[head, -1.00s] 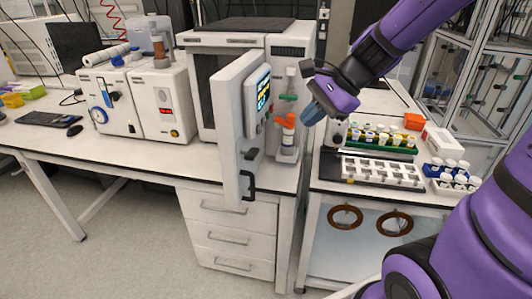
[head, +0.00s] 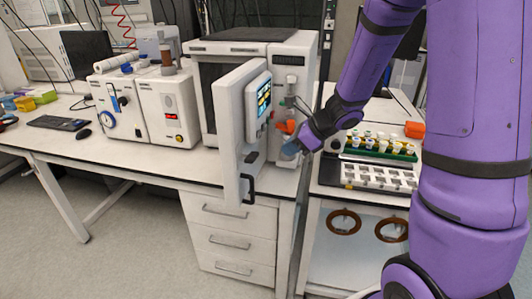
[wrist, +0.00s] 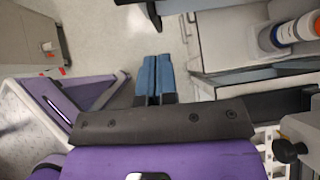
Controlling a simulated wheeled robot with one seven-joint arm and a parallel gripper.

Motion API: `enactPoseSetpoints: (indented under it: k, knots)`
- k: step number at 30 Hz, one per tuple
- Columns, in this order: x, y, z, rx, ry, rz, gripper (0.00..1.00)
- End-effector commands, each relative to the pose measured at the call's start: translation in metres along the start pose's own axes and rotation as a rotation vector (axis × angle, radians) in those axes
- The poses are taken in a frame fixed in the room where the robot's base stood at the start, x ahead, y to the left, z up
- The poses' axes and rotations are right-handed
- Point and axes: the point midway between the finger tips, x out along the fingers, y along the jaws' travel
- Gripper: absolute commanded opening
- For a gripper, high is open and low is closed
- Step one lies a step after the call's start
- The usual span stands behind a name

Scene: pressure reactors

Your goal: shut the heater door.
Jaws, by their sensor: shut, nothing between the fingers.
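The heater (head: 300,62) is a white cabinet on the bench with a dark opening at its front. Its door (head: 228,125) is a thick white panel standing wide open, swung out past the bench's front edge. The door carries a lit display (head: 263,99) and a black handle (head: 249,188) low down. My gripper (head: 288,150), with blue fingertips, is to the right of the door. It is shut and empty; whether it touches anything there I cannot tell. In the wrist view its fingers (wrist: 155,72) lie side by side, and I cannot clearly make out the door.
Orange-capped fittings (head: 286,127) are on the heater's front, close to my gripper. A rack of vials (head: 380,146) and a white tray (head: 378,175) sit on the right-hand bench. Drawers (head: 233,240) are under the door. The floor (head: 110,255) at left is clear.

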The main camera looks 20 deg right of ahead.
Motion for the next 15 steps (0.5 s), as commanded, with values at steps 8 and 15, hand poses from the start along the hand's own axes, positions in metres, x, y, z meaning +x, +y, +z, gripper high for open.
enactPoseSetpoints:
  k: [8, 15]
  knots:
    - [0.048, 0.001, 0.005, -0.005, 0.0, 0.003, 0.0]
    - [0.066, 0.0, 0.025, -0.004, -0.001, 0.0, 0.0]
